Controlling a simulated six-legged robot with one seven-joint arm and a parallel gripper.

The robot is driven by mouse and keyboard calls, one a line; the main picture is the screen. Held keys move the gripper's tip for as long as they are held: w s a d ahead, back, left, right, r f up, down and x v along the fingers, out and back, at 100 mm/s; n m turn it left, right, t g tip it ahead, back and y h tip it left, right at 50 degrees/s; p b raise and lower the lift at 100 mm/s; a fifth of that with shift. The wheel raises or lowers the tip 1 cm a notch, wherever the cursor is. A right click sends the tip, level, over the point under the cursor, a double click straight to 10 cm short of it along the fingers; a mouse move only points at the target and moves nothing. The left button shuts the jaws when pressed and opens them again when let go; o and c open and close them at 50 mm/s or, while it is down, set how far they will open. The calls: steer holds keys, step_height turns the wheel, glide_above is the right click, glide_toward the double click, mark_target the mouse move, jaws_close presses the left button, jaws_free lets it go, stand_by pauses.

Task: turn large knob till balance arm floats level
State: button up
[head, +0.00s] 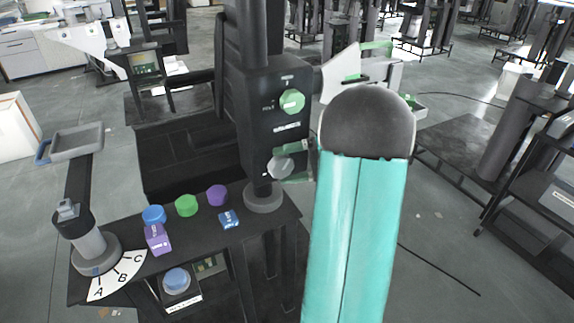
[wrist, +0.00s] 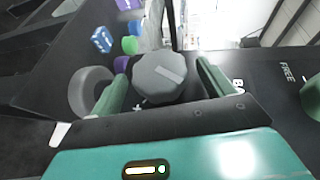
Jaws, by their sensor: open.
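The large grey knob (head: 281,167) sits low on the front panel of the black column (head: 262,120). I cannot pick out the balance arm for certain in either view.
A green knob (head: 291,101) sits above the grey one.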

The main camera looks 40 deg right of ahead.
steer(key=v, duration=1.3)
steer(key=shift+s+d, duration=0.2)
steer(key=shift+s, duration=0.05)
steer(key=w+a+r+n+g+h, duration=0.1)
steer(key=w+a+g+h, duration=0.15)
steer(key=a, duration=0.85)
steer(key=w+a+r+n+g+h, duration=0.1)
steer(key=w+a+g, duration=0.25)
steer(key=a, duration=0.65)
steer(key=s+a+n+h, duration=0.2)
steer(key=s+a+h, duration=0.2)
steer(key=a, duration=0.5)
steer(key=s+a+n+t+h, duration=0.1)
steer(key=s+a+n+h, duration=0.2)
steer(key=a, duration=0.6)
steer(key=shift+s+f+t+h, duration=0.35)
steer(key=shift+s+h, duration=0.35)
steer(key=shift+h, duration=0.25)
steer(key=shift+a, duration=0.15)
